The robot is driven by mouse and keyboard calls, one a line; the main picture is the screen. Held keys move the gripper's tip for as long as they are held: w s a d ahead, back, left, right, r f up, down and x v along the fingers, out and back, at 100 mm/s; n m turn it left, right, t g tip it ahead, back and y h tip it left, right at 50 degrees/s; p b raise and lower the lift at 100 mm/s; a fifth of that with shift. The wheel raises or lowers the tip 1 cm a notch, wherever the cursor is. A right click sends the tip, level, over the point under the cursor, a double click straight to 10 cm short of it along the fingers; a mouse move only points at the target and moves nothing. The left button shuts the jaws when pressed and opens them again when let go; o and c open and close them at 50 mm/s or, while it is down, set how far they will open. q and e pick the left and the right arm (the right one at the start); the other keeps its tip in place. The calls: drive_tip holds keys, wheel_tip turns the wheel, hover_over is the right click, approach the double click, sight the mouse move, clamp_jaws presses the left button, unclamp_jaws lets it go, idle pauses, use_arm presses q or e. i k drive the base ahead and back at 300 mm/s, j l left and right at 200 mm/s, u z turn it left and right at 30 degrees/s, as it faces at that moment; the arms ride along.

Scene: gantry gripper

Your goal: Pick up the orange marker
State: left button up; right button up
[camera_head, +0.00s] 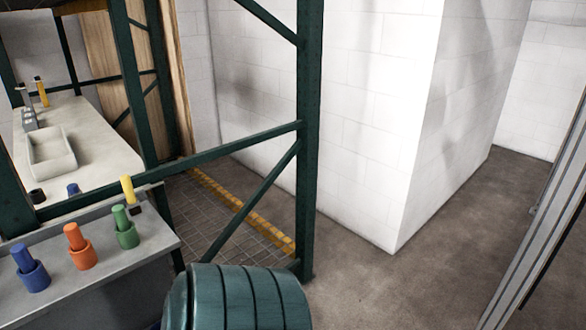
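The orange marker (73,234) stands upright in an orange cup-like holder (83,258) on a grey surface (130,262) at the lower left. A blue marker (22,259) stands in a blue holder to its left, and a green marker (121,217) stands in a green holder to its right. Neither of my grippers shows in the head view.
Dark green frame posts and braces (308,130) rise behind and beside the markers. A yellow piece (127,189) is near the green marker. A ribbed teal drum-like object (237,300) is at the bottom centre. Open floor (400,290) lies to the right.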

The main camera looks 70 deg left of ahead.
sight(72, 231)
drive_tip(key=u, duration=3.7)
drive_tip(key=j+z, duration=0.15)
drive_tip(key=j, duration=0.25)
drive_tip(key=k+j+z, duration=0.15)
drive_tip(key=j, duration=0.3)
